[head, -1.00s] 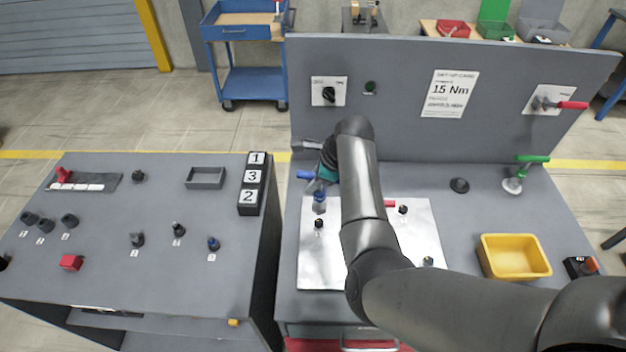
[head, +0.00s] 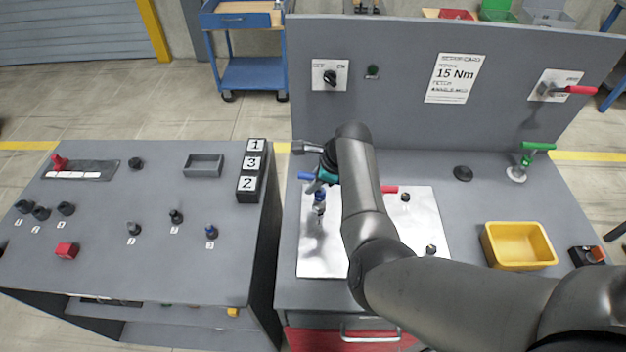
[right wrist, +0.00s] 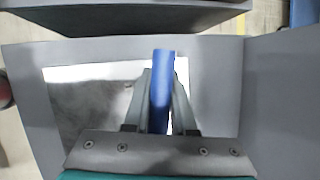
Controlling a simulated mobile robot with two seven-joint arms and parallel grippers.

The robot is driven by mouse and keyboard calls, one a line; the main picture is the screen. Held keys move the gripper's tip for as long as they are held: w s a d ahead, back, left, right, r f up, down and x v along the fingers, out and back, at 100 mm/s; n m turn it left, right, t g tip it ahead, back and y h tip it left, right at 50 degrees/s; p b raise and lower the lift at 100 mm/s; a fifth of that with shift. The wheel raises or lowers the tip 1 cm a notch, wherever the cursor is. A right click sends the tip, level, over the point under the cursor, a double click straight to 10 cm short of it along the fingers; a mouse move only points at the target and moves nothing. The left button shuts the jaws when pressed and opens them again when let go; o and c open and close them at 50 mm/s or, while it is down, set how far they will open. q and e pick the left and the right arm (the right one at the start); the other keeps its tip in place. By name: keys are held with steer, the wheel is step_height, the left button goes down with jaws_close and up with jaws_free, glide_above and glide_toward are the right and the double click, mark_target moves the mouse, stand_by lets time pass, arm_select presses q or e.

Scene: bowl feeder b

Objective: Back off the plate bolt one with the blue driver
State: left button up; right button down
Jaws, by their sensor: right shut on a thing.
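The blue driver (head: 320,196) stands upright over the left part of the bright metal plate (head: 318,262). Its lower end comes down on the plate bolt at the left (head: 319,210), which I take as bolt one; whether it is fully seated I cannot tell. My right gripper (head: 324,178) is shut on the blue driver, seen as a blue bar (right wrist: 161,92) between the fingers in the right wrist view. Other plate bolts show at the back (head: 405,197) and front right (head: 431,249). My forearm hides the plate's middle. My left gripper is not in view.
A red bar (head: 389,189) shows behind my arm at the plate's back. A yellow bin (head: 518,246) and a green-handled clamp (head: 538,147) stand to the right. The upright panel (head: 410,110) closes off the back. A left bench (head: 110,270) holds numbered parts.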

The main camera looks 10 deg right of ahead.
steer(key=shift+w+r+p, duration=0.1)
steer(key=shift+p, duration=0.6)
stand_by(1.0)
steer(key=shift+f+b, duration=0.6)
steer(key=shift+f, duration=0.35)
stand_by(0.4)
steer(key=shift+s+a+n+g+y, duration=0.15)
steer(key=shift+n+g+y, duration=0.25)
steer(key=shift+n, duration=0.8)
steer(key=shift+s+n+g, duration=0.25)
steer(key=shift+n+g, duration=0.15)
steer(key=shift+n, duration=0.8)
steer(key=shift+y, duration=0.3)
